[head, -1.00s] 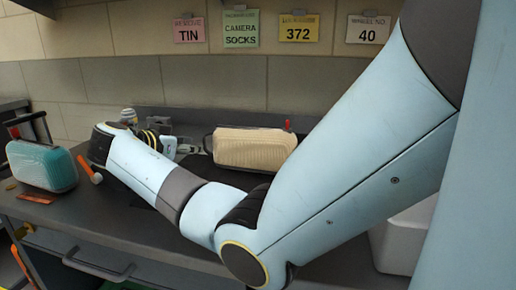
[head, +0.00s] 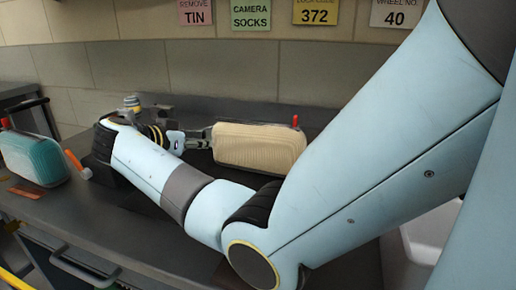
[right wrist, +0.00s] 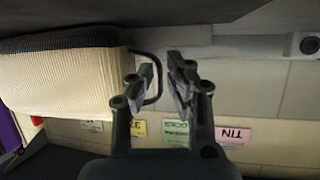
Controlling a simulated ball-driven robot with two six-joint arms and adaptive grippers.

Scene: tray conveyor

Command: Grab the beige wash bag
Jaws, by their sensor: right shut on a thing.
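The beige wash bag (head: 260,148) stands on the dark counter in the middle of the head view, ribbed, with a dark base and a red tag at its upper right. In the right wrist view the bag (right wrist: 70,85) shows at the left, appearing upside down, with a thin dark loop handle (right wrist: 158,72) at its end. My right gripper (head: 203,140) is at the bag's left end. In the right wrist view its fingers (right wrist: 163,75) are around the loop handle, shut on it. The exact contact is partly hidden by the fingers. My left gripper is out of view.
A teal case (head: 35,158) stands at the far left, with an orange-handled tool (head: 77,163) beside it. A striped object (head: 132,103) is behind my right forearm. The tiled wall with note cards (head: 317,11) closes off the back. The counter front (head: 120,222) is clear.

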